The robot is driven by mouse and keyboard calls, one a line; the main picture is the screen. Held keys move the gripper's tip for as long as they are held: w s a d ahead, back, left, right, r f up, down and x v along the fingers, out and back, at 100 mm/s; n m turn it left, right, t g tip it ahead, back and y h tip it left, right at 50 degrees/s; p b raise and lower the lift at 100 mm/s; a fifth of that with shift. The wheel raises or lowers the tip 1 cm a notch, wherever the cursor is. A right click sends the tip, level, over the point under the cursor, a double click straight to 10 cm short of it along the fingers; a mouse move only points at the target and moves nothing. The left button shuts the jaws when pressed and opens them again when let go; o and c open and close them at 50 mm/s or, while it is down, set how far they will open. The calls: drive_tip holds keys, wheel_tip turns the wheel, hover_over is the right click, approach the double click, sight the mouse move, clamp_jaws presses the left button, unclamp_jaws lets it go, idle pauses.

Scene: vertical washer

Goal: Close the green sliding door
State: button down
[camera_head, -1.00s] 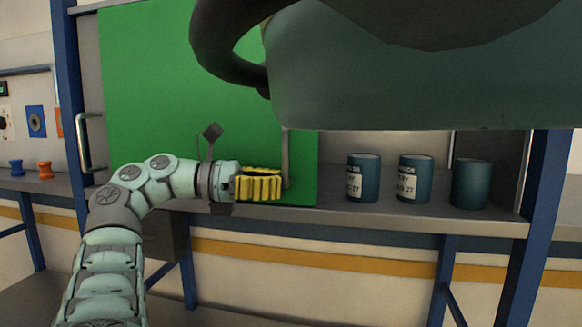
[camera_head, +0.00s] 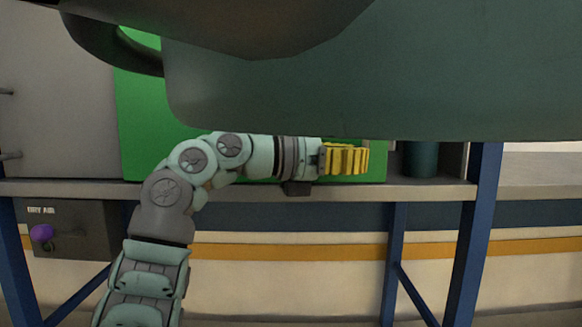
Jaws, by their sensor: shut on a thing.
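The green sliding door (camera_head: 148,125) stands upright behind my arm, its lower right edge just past my gripper. A wide gap between the door and the right-hand post is still open at the right, at least in its lower part. My gripper (camera_head: 364,159) has yellow fingers and is shut at the door's handle, near its right edge. The fingers hide most of the handle. The upper door is hidden by a large dark shape.
A dark teal canister (camera_head: 420,158) stands on the shelf in the opening, right of the door. A blue post (camera_head: 483,165) bounds the opening. The shelf edge (camera_head: 430,192) runs below. A dark box with a purple knob (camera_head: 42,233) hangs lower left.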

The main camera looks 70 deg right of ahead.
drive_tip(key=s+d, duration=0.3)
drive_tip(key=s, duration=0.4)
drive_tip(key=s+d, duration=0.3)
drive_tip(key=s, duration=0.4)
drive_tip(key=shift+s, duration=0.2)
drive_tip(key=shift+w+f, duration=0.1)
drive_tip(key=shift+f, duration=0.05)
drive_tip(key=b+v, duration=0.8)
drive_tip(key=v, duration=0.6)
